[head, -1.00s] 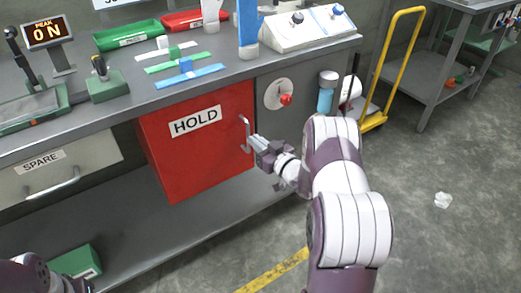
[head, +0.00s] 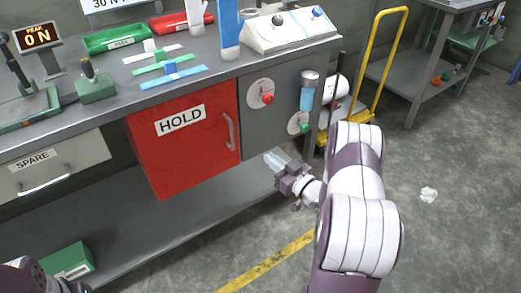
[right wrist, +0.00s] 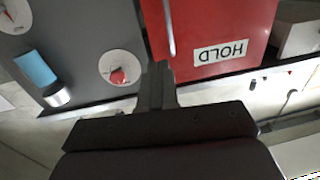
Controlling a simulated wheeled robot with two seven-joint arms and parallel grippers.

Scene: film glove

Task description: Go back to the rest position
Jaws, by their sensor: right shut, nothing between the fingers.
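My right gripper (head: 275,160) is shut and empty, in front of the bench below and to the right of the red HOLD door (head: 185,150). It is apart from the door's vertical handle (head: 229,131). In the right wrist view the shut fingers (right wrist: 157,80) point toward the grey panel and the HOLD door (right wrist: 215,25), which appears upside down. The door looks closed. Of my left arm only a small part shows at the bottom left of the head view; its gripper is out of the frame.
The grey panel holds a red knob (head: 267,98), a green knob (head: 303,127) and a blue cylinder (head: 307,98). A lower shelf (head: 150,225) runs under the bench, with a green box (head: 65,262). A yellow-handled cart (head: 378,70) stands at right. Open floor lies right of my arm.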

